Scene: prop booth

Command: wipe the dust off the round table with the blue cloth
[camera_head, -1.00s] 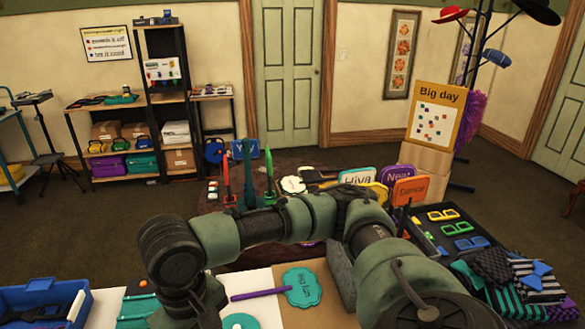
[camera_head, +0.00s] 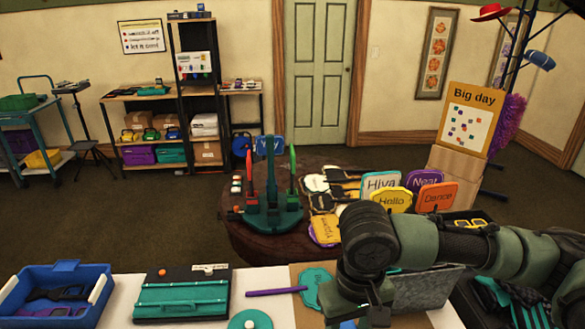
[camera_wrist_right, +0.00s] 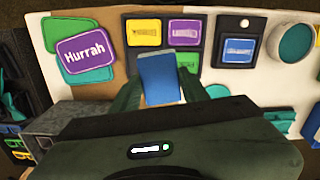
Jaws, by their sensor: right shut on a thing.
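The round table (camera_head: 245,238) is dark brown and stands in the middle of the head view, behind the near counter. I cannot make out dust on its top. My right gripper (camera_wrist_right: 158,92) is shut on a flat blue piece, which looks like the blue cloth (camera_wrist_right: 160,76), in the right wrist view. It is above the near counter, apart from the round table. In the head view my right arm hides most of the gripper, and only a bit of blue shows at the bottom edge. My left gripper is in neither current view.
The near counter holds a blue bin (camera_head: 98,290), a teal case (camera_head: 180,298) and a purple stick (camera_head: 276,291). Floor left of the table is clear.

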